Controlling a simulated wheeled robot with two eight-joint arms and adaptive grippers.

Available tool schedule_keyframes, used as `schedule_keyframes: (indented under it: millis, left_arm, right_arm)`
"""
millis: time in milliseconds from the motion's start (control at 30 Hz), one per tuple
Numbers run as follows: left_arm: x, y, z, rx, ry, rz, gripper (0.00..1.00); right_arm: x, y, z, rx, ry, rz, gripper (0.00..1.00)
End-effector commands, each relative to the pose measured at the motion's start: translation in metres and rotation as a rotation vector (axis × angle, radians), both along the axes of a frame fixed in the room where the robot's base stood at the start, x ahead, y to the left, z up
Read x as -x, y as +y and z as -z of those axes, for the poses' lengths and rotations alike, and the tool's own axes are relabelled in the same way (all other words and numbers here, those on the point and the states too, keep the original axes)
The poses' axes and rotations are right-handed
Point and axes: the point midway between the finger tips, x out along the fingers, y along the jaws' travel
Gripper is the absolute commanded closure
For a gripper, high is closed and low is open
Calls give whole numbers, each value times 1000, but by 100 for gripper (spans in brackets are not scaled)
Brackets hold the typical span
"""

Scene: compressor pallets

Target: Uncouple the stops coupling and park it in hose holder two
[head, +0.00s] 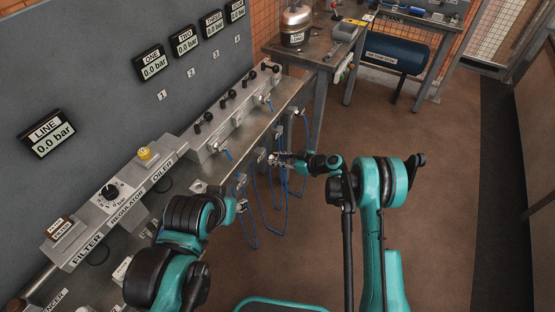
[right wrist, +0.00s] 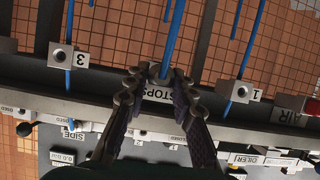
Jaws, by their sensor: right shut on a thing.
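My right gripper (head: 279,158) is at the bench's front edge, among the blue hoses. In the right wrist view its fingers (right wrist: 156,82) are shut on a grey coupling (right wrist: 155,70), with a blue hose (right wrist: 172,35) running from it. A STOPS label (right wrist: 158,94) shows right between the fingers. Hose holders marked 3 (right wrist: 62,57) and 1 (right wrist: 240,90) stand on either side of the coupling. I cannot see a holder marked two; the fingers cover that spot, and I cannot tell whether the coupling is seated. My left gripper (head: 242,205) is lower left, its fingers too small to read.
The bench (head: 292,100) carries a valve row with black levers (head: 225,98), a regulator (head: 112,195) and an oiler (head: 146,155). Several blue hoses (head: 284,195) hang in loops below its front edge. A pressure pot (head: 296,24) stands on the far table. The brown floor to the right is clear.

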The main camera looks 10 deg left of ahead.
Motion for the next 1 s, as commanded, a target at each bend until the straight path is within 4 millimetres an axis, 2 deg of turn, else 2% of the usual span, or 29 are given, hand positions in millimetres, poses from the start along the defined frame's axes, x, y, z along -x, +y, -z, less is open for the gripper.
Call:
schedule_keyframes:
  millis: [1000]
  left_arm:
    - [0, 0, 0, 0, 0, 0, 60]
  right_arm:
    - [-8, 22, 0, 0, 0, -1, 100]
